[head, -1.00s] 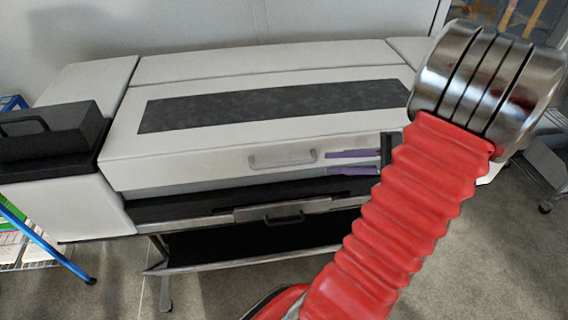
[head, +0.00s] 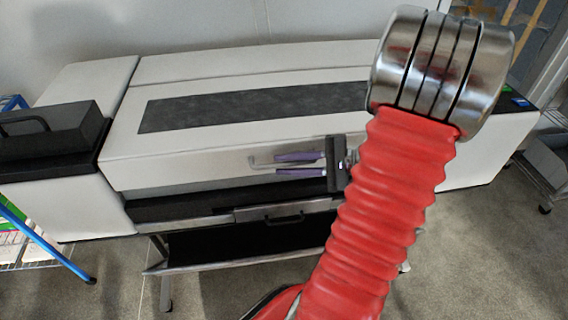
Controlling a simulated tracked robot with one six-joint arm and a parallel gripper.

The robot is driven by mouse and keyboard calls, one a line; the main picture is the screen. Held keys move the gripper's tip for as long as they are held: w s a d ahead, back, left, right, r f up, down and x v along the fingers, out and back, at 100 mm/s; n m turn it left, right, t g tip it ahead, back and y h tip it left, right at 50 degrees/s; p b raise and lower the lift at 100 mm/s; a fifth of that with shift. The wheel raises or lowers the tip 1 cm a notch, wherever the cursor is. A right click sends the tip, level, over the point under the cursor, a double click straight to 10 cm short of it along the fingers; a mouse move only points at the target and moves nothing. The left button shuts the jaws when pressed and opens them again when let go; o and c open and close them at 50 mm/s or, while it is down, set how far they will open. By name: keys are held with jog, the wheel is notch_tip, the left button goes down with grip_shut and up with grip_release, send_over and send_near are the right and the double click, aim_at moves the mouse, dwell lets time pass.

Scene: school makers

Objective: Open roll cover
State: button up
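The roll cover (head: 190,155) is the white front lid of a large printer, with a dark grey window strip (head: 235,108). It is closed. Its grey bar handle (head: 254,164) is on the lid's lower front; only the left end shows clearly. My gripper (head: 277,165) comes from the right with two purple fingers, one above the other and a gap between them. The fingers overlap the handle's right part in the picture. I cannot tell whether they are around it or in front of it. My red arm hides the printer's right part.
A lower dark drawer with its own handle (head: 285,219) sits under the lid, above a black catch basket (head: 240,241). A black box (head: 45,135) stands on the printer's left end. A blue-legged wire rack (head: 35,240) is at left. Grey floor is open in front.

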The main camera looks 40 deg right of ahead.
jog(key=shift+w+a+f, duration=0.15)
jog(key=shift+w+a, duration=0.2)
jog(key=shift+w, duration=0.1)
jog(key=shift+c, duration=0.5)
grip_shut()
